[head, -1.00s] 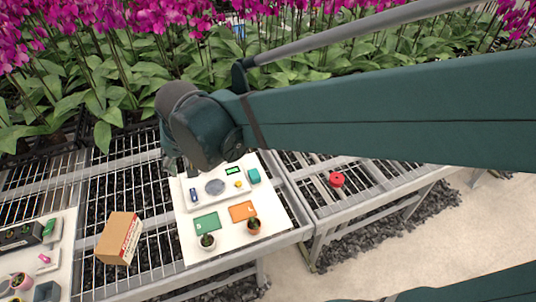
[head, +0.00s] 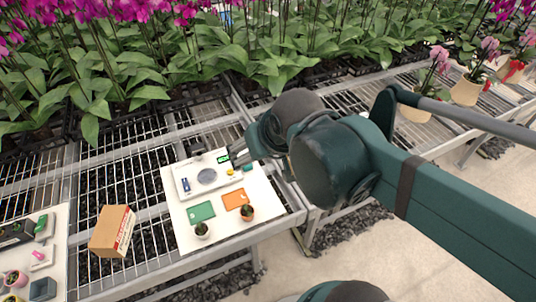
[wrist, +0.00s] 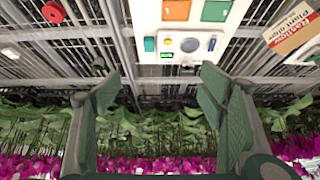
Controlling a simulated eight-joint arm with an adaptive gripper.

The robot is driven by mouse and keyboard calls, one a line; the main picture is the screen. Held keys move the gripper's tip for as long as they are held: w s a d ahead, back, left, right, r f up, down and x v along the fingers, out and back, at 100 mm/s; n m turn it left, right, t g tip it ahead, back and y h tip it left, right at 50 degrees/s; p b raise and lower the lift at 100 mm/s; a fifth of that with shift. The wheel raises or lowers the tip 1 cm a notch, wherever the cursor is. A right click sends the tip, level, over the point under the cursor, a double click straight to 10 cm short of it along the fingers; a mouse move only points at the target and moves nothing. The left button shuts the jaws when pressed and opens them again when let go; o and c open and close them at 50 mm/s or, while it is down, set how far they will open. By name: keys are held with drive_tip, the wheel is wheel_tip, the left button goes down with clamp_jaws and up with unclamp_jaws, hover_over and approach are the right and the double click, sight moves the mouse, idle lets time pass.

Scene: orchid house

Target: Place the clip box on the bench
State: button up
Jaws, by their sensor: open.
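A small teal box, which may be the clip box, shows at the right end of the white tray (head: 184,195); I cannot confirm its name. In the wrist view the teal box (wrist: 149,44) lies ahead of my gripper and apart from it. My gripper (wrist: 160,78) is open, with nothing between its fingers. In the head view my gripper (head: 243,153) is near the tray's right end and partly hides that area. The slatted metal bench (head: 130,180) runs beneath, with bare grating around the white board (head: 230,228).
The tray holds a grey disc (head: 207,176), a blue item (head: 186,185) and a green display (head: 223,159). Green (head: 201,212) and orange (head: 236,200) cards and two small pots are in front. A cardboard box (head: 108,232) stands left. Orchids (head: 130,60) fill the back. A red round item (wrist: 53,12) sits on grating.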

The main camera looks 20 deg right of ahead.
drive_tip(key=shift+s+d+f, duration=0.2)
drive_tip(key=shift+s+d, duration=0.8)
